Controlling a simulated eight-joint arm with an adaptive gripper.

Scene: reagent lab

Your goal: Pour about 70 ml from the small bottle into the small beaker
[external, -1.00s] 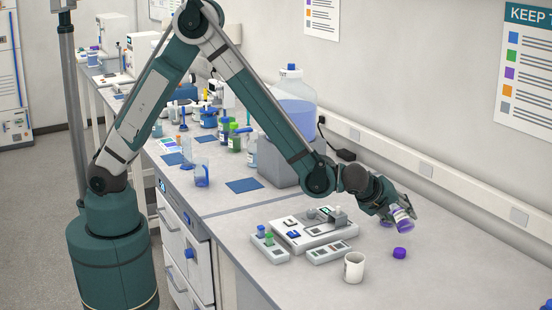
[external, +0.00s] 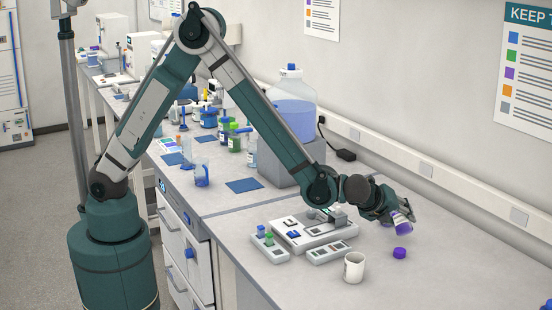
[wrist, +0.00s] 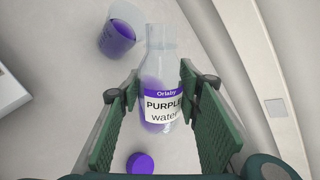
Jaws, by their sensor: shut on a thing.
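My gripper (wrist: 158,100) is shut around the sides of the small bottle (wrist: 161,45), a clear bottle labelled "Orlaby PURPLE water". The bottle is tilted, with its purple liquid gathered toward the left side in the wrist view. Its open neck points to the top of that view. The small beaker (wrist: 118,38) stands on the bench to the left of the neck and holds purple liquid; the neck appears apart from it. In the external view my gripper (external: 399,212) holds the bottle (external: 402,229) above the bench, and the beaker is hard to make out.
A purple cap (external: 400,253) lies loose on the bench, below the bottle. It also shows in the wrist view (wrist: 140,162). The bench is clear toward the front right.

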